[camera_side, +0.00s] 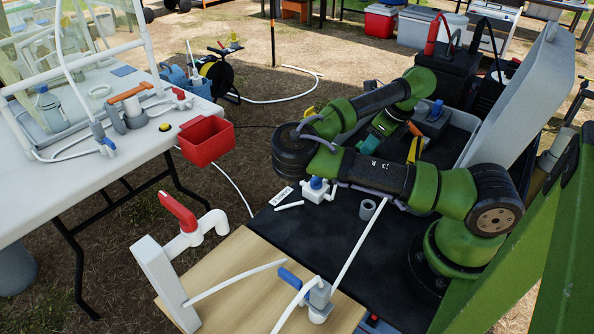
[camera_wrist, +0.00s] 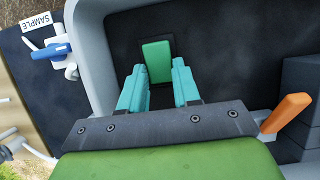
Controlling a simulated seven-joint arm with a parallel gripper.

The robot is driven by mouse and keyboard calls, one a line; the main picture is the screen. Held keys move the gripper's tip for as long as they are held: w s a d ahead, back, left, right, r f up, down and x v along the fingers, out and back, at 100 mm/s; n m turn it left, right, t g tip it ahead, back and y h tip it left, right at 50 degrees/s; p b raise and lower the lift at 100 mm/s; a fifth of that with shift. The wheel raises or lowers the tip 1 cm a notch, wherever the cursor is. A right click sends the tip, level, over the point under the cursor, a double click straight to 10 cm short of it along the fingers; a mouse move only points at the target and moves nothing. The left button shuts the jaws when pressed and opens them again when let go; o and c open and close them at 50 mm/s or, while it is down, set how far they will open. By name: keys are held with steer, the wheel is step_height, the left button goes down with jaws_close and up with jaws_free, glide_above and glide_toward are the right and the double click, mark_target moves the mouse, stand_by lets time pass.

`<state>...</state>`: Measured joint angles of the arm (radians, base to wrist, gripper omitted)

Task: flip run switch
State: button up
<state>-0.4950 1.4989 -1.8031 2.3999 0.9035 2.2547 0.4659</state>
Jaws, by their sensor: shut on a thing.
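In the wrist view, a small flat green block (camera_wrist: 157,54), possibly the run switch, lies between the teal fingertips of my gripper (camera_wrist: 157,76). The fingers are shut on it, one on each side. Black surface lies beyond it. In the side view my gripper (camera_side: 372,143) is low over the grey tray area, partly covered by my own arm. The green block cannot be made out there.
A grey tray rim (camera_wrist: 88,62) curves left of my gripper. An orange handle (camera_wrist: 287,112) stands close on its right. A blue-handled valve (camera_wrist: 52,51) sits on the black mat beside a SAMPLE label (camera_wrist: 36,21). A red bin (camera_side: 207,141) hangs on the white table.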

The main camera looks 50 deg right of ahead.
steer(key=shift+w+r+g, duration=0.1)
steer(key=shift+w+g, duration=0.3)
steer(key=shift+g, duration=0.5)
steer(key=shift+w+r+g, duration=0.1)
steer(key=shift+w+g, duration=0.15)
steer(key=shift+g, duration=1.05)
steer(key=o, duration=1.1)
steer(key=shift+c, duration=0.2)
steer(key=shift+r, duration=0.1)
step_height(320, 180, up, 17)
steer(key=shift+f, duration=0.2)
